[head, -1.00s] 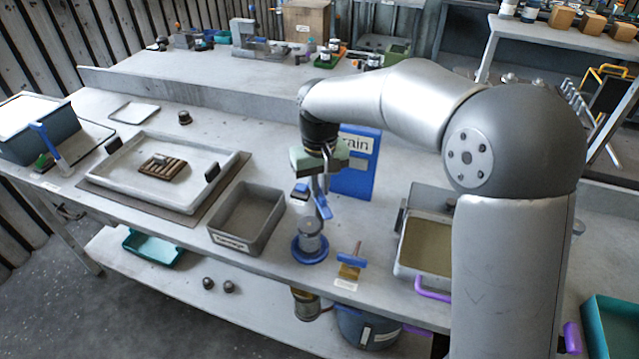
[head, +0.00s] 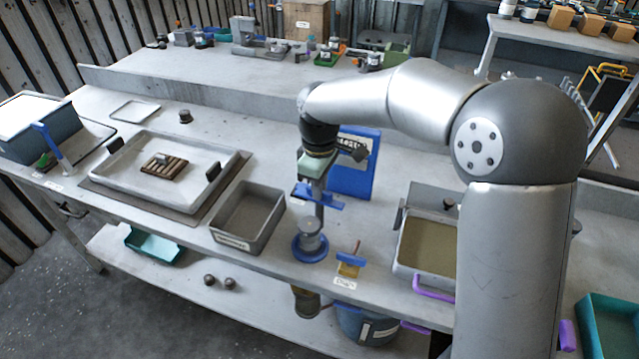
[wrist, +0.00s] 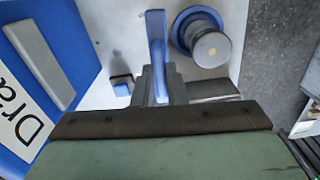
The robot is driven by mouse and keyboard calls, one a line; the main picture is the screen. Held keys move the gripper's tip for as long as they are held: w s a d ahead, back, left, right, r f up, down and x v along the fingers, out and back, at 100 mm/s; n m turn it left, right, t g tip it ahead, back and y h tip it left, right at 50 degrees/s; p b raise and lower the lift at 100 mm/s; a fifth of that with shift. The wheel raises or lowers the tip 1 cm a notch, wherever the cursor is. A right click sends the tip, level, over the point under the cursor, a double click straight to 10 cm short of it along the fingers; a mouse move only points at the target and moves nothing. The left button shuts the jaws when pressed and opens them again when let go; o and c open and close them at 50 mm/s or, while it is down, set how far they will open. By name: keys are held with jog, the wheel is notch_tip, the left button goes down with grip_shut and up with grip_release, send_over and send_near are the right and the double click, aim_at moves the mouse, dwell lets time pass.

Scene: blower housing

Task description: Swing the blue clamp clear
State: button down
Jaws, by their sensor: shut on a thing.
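The blue clamp (head: 328,201) is a bar on a post, above and just behind the grey cylinder (head: 310,232) with its blue base ring (head: 309,254). My gripper (head: 317,190) is over the clamp with its fingers pointing down. In the wrist view the fingers (wrist: 160,86) are shut on the clamp's blue bar (wrist: 156,28), which sticks out past them.
A blue labelled panel (head: 352,180) stands close behind my gripper and fills the left of the wrist view (wrist: 75,45). A grey bin (head: 270,232) is to the left. A small blue-handled tool (head: 350,262) and a tray (head: 400,245) are to the right.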

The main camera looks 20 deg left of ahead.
jog(key=shift+r+n, duration=0.1)
jog(key=shift+n, duration=0.3)
jog(key=c, duration=1.5)
grip_release()
jog(key=shift+o, duration=0.2)
notch_tip(320, 180, up, 17)
jog(key=shift+r+b, duration=0.2)
jog(key=shift+b, duration=0.15)
